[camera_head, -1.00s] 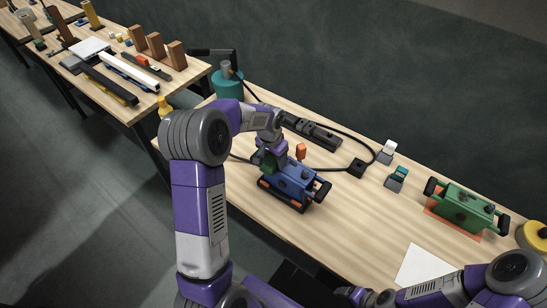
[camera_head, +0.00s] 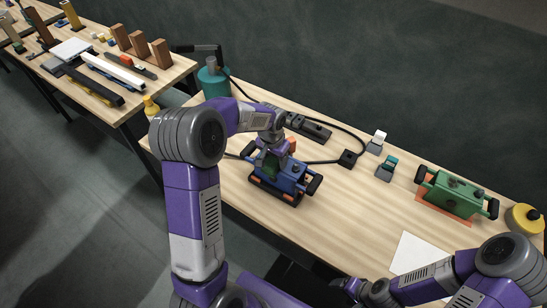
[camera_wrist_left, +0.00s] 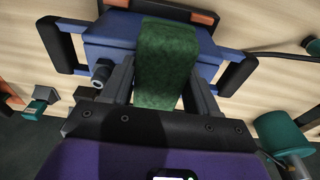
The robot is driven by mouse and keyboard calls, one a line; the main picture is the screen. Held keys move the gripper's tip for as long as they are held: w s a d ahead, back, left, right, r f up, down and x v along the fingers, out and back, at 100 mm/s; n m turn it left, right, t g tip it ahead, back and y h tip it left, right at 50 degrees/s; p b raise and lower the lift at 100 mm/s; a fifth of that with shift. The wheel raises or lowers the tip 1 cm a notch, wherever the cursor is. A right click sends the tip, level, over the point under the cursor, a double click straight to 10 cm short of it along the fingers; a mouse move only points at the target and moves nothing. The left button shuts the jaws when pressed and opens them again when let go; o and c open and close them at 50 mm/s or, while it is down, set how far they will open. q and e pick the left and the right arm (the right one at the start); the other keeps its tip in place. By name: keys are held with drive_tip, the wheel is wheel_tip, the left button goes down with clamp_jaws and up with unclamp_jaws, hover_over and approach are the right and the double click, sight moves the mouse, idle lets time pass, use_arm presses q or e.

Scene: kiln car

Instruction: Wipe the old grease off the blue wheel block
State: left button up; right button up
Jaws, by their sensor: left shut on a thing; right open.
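The blue wheel block (camera_head: 291,184), with black handles and orange parts at its base, sits on the wooden table. It fills the upper part of the left wrist view (camera_wrist_left: 108,31). My left gripper (camera_head: 270,158) is shut on a fuzzy green pad (camera_wrist_left: 166,62), held over the top of the block. The pad overlaps the block's upper face; whether it touches is hard to tell, and any grease under it is hidden. My right gripper (camera_head: 345,287) is open and empty at the bottom of the head view, left of the white sheet.
A green wheel block (camera_head: 453,194) sits on an orange mat to the right. Two small blocks (camera_head: 386,168), a black cable box (camera_head: 347,158) and a teal canister (camera_head: 213,83) stand behind. A white sheet (camera_head: 412,253) lies at the front right. Bare table lies between.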

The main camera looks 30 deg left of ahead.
idle(0.3)
use_arm(q)
drive_tip(key=shift+w+a+p, duration=0.2)
drive_tip(key=shift+a+p, duration=0.2)
drive_tip(key=shift+a, duration=1.85)
drive_tip(key=shift+d+f, duration=0.1)
drive_tip(key=shift+s+d+b, duration=0.15)
drive_tip(key=shift+d+b, duration=0.05)
drive_tip(key=shift+d, duration=0.9)
drive_tip(key=shift+s+d+b, duration=0.1)
drive_tip(key=shift+d+b, duration=0.1)
drive_tip(key=shift+d, duration=0.9)
drive_tip(key=shift+w+a+p, duration=0.2)
drive_tip(key=shift+a+p, duration=0.25)
drive_tip(key=shift+a, duration=1.8)
